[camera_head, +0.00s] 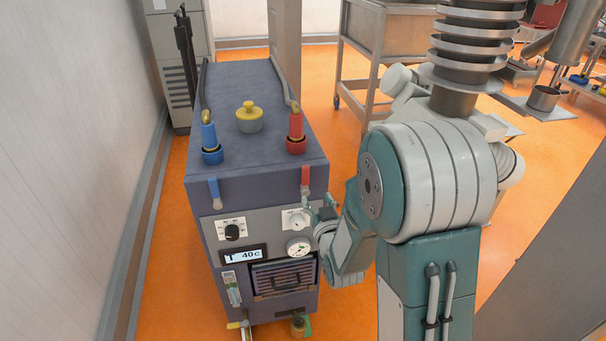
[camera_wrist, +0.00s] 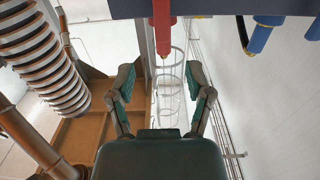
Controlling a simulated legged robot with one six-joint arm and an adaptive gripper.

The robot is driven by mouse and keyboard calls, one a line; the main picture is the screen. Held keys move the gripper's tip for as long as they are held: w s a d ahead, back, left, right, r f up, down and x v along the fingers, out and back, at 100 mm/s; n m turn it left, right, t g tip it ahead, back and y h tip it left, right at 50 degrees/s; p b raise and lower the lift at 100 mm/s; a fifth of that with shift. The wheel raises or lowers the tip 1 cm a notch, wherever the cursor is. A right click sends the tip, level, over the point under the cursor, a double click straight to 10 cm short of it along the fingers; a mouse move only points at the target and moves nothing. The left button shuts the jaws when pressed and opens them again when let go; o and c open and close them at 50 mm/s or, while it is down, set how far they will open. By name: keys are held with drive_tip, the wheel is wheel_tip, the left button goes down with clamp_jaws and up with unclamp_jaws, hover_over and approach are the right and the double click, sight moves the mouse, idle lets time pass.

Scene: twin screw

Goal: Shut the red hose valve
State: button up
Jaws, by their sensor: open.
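The unit (camera_head: 257,150) is a dark blue-grey box with a light front panel. A red hose fitting (camera_head: 296,130) stands on its top at the right. Below it, the red valve lever (camera_head: 305,178) hangs down over the front edge. My gripper (camera_head: 321,206) is close below the lever, at the right of the front panel, partly hidden by my own wrist. In the wrist view my gripper (camera_wrist: 162,82) is open and empty, one finger on each side. The red lever (camera_wrist: 163,28) shows at the top, between the finger lines and beyond the tips. I see no contact.
A blue hose fitting (camera_head: 210,145) and blue lever (camera_head: 214,188) are at the unit's left. A yellow cap (camera_head: 249,117) is on top. A white knob (camera_head: 296,219) and gauge (camera_head: 299,247) are near my gripper. A wall (camera_head: 75,150) stands left; orange floor (camera_head: 345,110) is open behind.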

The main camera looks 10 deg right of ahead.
sight(306, 175)
drive_tip(key=w, duration=1.1)
drive_tip(key=shift+a, duration=0.2)
clamp_jaws()
